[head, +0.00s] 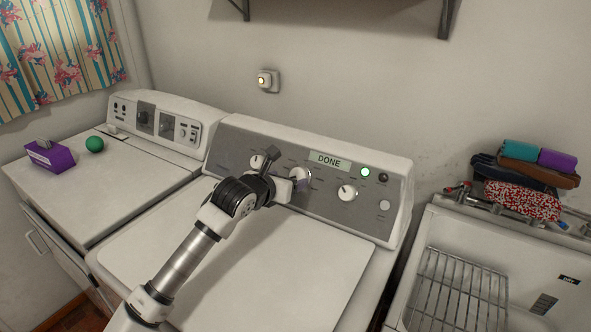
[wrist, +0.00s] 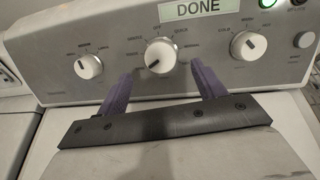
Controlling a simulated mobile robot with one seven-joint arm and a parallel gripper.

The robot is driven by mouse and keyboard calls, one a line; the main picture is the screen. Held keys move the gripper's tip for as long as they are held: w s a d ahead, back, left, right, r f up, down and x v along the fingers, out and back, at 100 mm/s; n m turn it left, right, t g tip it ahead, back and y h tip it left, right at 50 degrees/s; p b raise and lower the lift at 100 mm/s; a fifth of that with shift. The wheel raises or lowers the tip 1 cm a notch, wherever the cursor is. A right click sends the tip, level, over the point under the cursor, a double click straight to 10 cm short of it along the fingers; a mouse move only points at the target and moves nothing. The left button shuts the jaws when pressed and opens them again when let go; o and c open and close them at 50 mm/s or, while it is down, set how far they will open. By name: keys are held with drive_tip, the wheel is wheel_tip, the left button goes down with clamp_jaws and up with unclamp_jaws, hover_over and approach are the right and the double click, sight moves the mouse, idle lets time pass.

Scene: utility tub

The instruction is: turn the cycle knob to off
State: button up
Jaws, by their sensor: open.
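The middle knob (wrist: 160,55) on the dryer-like machine's grey panel is round and white, with a dark pointer mark toward its lower left. The small word above it seems to read OFF; most dial print is too small to read. The knob also shows in the head view (head: 301,173), partly behind my gripper. My gripper (wrist: 158,74) is open and empty. Its purple fingers lie below the knob, one to each side, apart from it in the picture. In the head view my gripper (head: 303,184) is close to the panel.
Similar knobs flank it left (wrist: 88,66) and right (wrist: 248,45). A DONE display (head: 328,160) and lit green lamp (head: 365,171) sit above. A purple box (head: 50,156) and green ball (head: 95,144) lie left; a sink rack (head: 460,290) is right.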

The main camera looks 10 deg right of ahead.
sight(297, 176)
drive_tip(key=p+x, duration=0.2)
drive_tip(key=x, duration=0.4)
drive_tip(key=shift+d, duration=0.1)
drive_tip(key=shift+c, duration=0.3)
drive_tip(key=shift+f, duration=0.1)
drive_tip(key=c, duration=0.9)
drive_tip(key=shift+b, duration=0.55)
drive_tip(key=shift+c, duration=0.2)
